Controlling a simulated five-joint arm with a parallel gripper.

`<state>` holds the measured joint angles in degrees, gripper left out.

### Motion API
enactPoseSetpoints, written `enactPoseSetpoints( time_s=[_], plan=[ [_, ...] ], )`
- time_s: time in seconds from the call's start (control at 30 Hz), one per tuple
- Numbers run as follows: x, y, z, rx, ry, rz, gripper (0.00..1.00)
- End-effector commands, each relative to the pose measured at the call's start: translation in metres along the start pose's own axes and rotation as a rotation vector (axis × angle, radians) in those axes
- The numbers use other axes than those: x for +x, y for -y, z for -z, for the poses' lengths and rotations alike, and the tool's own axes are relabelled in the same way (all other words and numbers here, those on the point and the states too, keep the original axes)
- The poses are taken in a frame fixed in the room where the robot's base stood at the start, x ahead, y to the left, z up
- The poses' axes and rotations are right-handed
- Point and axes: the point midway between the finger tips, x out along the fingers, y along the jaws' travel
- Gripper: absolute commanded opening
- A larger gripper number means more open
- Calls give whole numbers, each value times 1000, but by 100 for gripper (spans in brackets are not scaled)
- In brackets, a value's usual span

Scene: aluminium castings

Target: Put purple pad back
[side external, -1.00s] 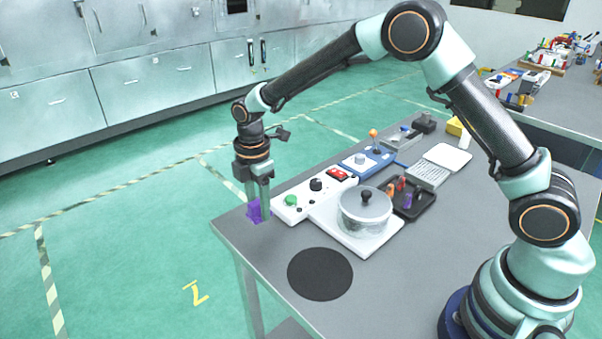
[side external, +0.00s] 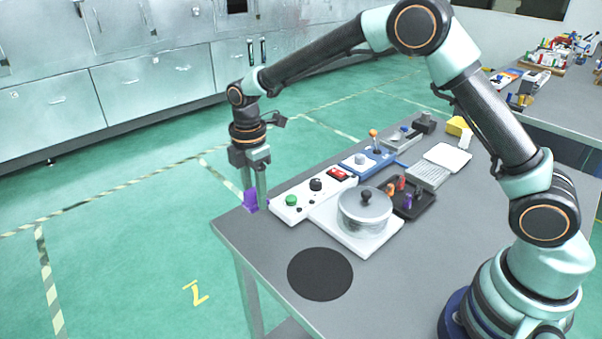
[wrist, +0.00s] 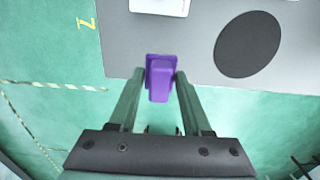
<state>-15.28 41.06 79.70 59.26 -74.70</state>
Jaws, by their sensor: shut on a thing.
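The purple pad (side external: 250,201) is between the fingers of my gripper (side external: 256,205) at the table's far left corner in the side view. In the wrist view the purple pad (wrist: 160,77) sits between the two fingertips of my gripper (wrist: 160,80), which are shut on it. It overlaps the table's edge there, partly over the grey top and partly past it. I cannot tell whether it touches the table. The fingers partly hide it in the side view.
A white control panel (side external: 290,208) with a green button stands just right of the pad. A pot (side external: 364,213) on a white plate and a black round mat (side external: 320,274) lie nearer. A dark tray (side external: 420,205) holds several coloured pieces. The grey table (side external: 260,245) is clear at its front left.

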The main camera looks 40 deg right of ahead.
Motion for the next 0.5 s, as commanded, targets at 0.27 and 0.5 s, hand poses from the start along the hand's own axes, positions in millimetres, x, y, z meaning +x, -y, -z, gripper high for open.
enactPoseSetpoints(
  time_s=[0.27, 0.5],
  plan=[
    [-47, -36, 9, 0, -2, -6, 4],
    [-91, -54, 12, 0, -1, -3, 4]
  ],
)
